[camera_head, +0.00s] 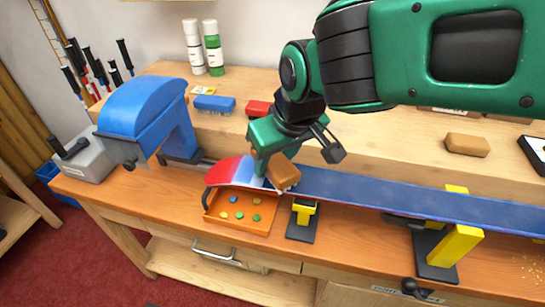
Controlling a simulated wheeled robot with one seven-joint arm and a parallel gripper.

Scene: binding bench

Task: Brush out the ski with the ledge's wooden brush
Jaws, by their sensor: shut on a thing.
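The ski (390,194) lies across the bench, its red, white and light blue tip at the left and its dark blue length running off to the right. My gripper (268,170) is over the tip end of the ski, shut on a brown wooden block that looks like the wooden brush (284,177). The brush is at the ski's surface, slightly tilted. I cannot tell whether its underside touches the ski, and my gripper hides part of it.
Yellow-topped supports (303,216) (452,250) stand at the ski. An orange tray (238,222) with coloured pieces sits below the tip. A blue machine (150,115) stands left. The ledge holds a blue brush (214,103), a red item (258,108) and a brown block (467,145).

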